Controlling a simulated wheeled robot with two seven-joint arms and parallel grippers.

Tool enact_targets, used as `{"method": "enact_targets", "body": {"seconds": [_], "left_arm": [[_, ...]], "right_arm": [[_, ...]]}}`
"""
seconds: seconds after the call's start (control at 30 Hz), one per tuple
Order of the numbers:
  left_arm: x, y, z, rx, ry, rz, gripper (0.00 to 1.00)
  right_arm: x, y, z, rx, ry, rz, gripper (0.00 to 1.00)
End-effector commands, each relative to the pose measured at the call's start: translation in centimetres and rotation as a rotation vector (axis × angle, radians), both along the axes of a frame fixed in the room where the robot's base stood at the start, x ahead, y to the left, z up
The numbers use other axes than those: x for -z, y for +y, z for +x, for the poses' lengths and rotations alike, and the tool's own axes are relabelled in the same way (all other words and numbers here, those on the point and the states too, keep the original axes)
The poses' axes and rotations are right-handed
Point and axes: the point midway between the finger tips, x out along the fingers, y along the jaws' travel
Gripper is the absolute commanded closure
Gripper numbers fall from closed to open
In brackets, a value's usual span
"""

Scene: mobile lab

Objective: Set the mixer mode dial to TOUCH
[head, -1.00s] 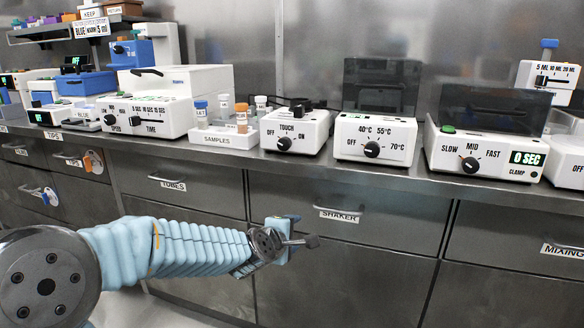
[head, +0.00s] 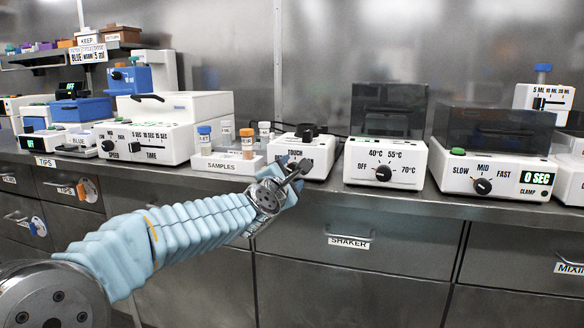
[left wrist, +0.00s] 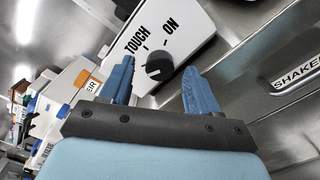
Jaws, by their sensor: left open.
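The mixer (head: 318,148) is a white box on the counter with a black mode dial on its front. In the head view my left gripper (head: 294,167) is in front of the mixer and hides most of its front and the dial. In the left wrist view the black dial (left wrist: 159,66) sits between the tips of the open blue fingers (left wrist: 158,72), which appear apart from it. TOUCH (left wrist: 137,40) and ON are readable; OFF is hidden. The dial's pale mark seems to point left in this view, away from the TOUCH and ON ticks. My right gripper is not in view.
A sample rack (head: 228,163) with several vials stands left of the mixer. A white heater box (head: 384,150) with its own dial stands close on the right. Below the counter edge are steel drawers, one with a SHAKER handle (head: 349,239).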

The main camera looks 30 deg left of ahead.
Motion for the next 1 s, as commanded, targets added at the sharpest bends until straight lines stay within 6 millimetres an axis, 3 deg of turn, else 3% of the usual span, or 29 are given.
{"method": "enact_targets", "body": {"seconds": [0.2, 0.5, 0.87, 1.0], "left_arm": [[-0.1, 0.4, 1.9, 0.0, -0.001, 0.001, 0.39], [0.0, 0.5, 2.1, 0.001, 0.0, 0.001, 0.4], [0.0, 0.4, 2.1, 0.001, 0.0, 0.001, 0.95], [0.0, 0.4, 2.1, 0.001, 0.002, 0.006, 0.95]], "right_arm": [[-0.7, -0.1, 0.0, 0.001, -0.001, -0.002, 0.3], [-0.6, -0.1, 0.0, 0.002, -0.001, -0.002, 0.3], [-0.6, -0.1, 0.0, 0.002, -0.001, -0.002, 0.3], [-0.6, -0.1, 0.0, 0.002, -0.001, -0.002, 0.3]]}}
